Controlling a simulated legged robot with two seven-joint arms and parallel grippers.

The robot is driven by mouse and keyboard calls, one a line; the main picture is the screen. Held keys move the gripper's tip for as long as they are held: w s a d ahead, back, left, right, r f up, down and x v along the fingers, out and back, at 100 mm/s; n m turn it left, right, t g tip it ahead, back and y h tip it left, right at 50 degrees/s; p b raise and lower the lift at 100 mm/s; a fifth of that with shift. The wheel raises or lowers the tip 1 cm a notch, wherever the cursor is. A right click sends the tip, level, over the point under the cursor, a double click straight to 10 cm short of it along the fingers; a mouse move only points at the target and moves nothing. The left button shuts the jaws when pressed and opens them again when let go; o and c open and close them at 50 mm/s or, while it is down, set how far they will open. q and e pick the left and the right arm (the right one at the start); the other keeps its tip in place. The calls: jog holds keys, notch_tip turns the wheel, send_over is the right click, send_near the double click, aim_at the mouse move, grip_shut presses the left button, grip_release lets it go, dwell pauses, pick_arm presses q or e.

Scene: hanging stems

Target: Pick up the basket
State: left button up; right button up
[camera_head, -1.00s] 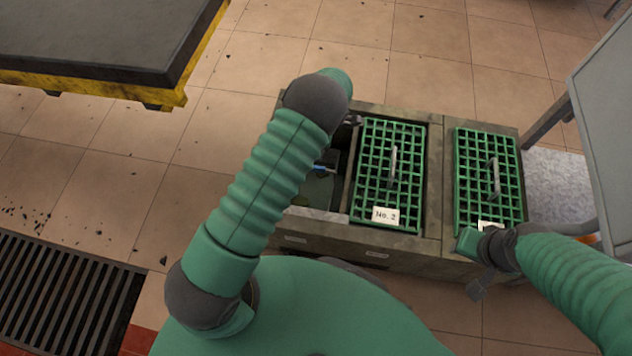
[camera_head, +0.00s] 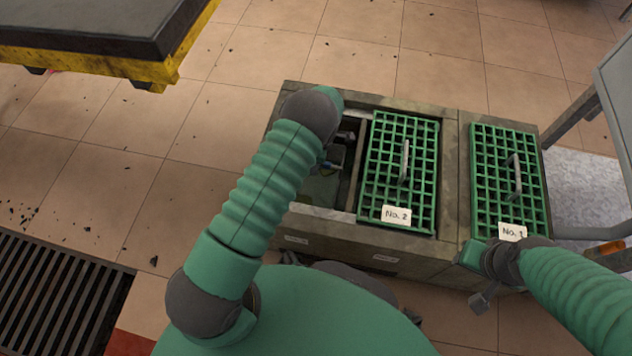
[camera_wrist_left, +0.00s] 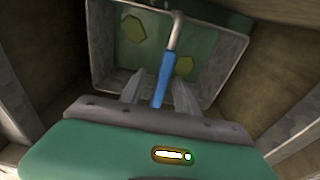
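The basket is a grey-rimmed, green-floored container with a bent metal handle and a blue grip. In the left wrist view the basket (camera_wrist_left: 222,48) sits inside a walled bay, and its blue grip (camera_wrist_left: 165,76) lies between my left gripper's fingers (camera_wrist_left: 160,88). Gaps show on both sides, so the fingers look open. In the head view, part of the basket (camera_head: 318,188) shows in the uncovered left bay; my left arm hides the rest. My left gripper (camera_head: 335,158) reaches into this bay. My right gripper (camera_head: 481,301) is small and low at the right; its fingers are unclear.
The stone-like box (camera_head: 450,170) has bays covered by green grates labelled No. 2 (camera_head: 405,165) and No. 1 (camera_head: 507,175), each with a metal handle. A dark yellow-edged platform (camera_head: 90,30) is at upper left. A floor drain (camera_head: 60,295) is at lower left.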

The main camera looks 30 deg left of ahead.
pick_arm(q)
grip_shut()
dwell(1.3)
